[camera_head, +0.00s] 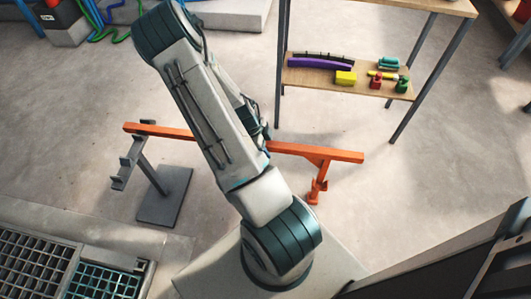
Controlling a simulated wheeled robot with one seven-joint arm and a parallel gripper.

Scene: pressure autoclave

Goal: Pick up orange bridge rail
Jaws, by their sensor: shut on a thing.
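The orange bridge rail (318,151) is a long bar running left to right across the middle of the head view. My arm covers part of its middle. An orange leg with a small hooked foot (317,188) hangs below its right part. The left part of the rail is at a grey stand (152,172) with stepped hooks; contact between them is unclear. My gripper (264,134) shows only in part behind my arm, at the middle of the rail, shut on it. Its fingertips are hidden.
A wooden shelf table (330,85) stands behind, holding a purple curved piece (319,63), a yellow block (345,78) and other small parts. Metal grates (35,265) lie at the lower left. A dark panel (440,265) is at the lower right. Open floor surrounds the rail.

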